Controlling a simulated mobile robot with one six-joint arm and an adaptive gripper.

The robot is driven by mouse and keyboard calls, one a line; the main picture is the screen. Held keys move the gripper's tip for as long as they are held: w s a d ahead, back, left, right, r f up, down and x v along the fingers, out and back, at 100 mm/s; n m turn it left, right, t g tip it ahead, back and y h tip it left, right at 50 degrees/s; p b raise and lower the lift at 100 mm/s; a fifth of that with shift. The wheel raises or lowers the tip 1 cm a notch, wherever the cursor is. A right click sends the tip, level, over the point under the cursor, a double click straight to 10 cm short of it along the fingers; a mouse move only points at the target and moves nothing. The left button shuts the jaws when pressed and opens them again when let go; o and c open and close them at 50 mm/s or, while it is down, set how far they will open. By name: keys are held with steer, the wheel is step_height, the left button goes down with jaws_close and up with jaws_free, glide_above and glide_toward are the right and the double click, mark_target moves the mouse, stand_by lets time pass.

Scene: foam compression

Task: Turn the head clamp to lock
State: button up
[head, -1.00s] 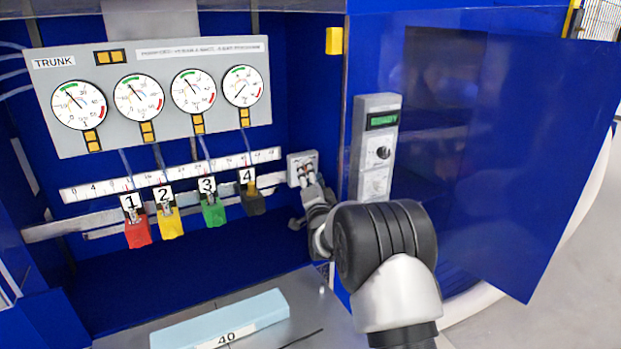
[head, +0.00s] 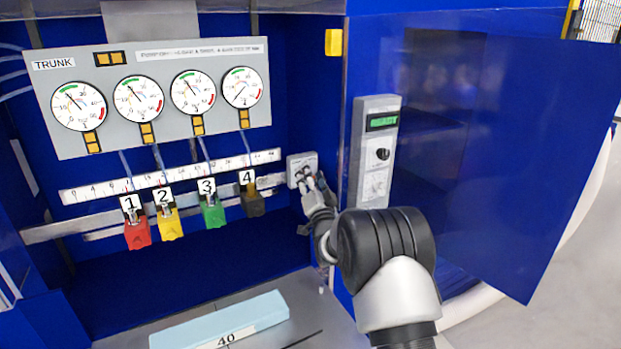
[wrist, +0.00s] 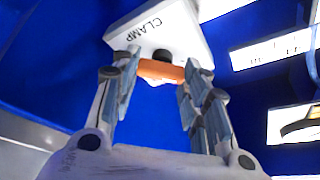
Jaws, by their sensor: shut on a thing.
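The clamp control is a light grey box (head: 301,162) on the back right wall of the blue cabinet. In the wrist view its white plate (wrist: 170,32) reads "CLAMP" and has a dark round hub. An orange handle (wrist: 161,70) lies crosswise in front of the hub. My gripper (wrist: 162,76) has one finger at each end of the handle and is shut on it. In the head view my gripper (head: 312,182) is at the box's lower right, and its fingers partly hide the handle.
Four numbered blocks, red (head: 138,234), yellow (head: 170,222), green (head: 213,213) and dark (head: 252,203), hang left of the clamp under a gauge panel (head: 160,95). A grey control unit (head: 376,150) stands close to my arm's right. A light blue foam block (head: 222,322) lies below.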

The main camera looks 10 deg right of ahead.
steer(key=o, duration=1.1)
steer(key=v, duration=1.2)
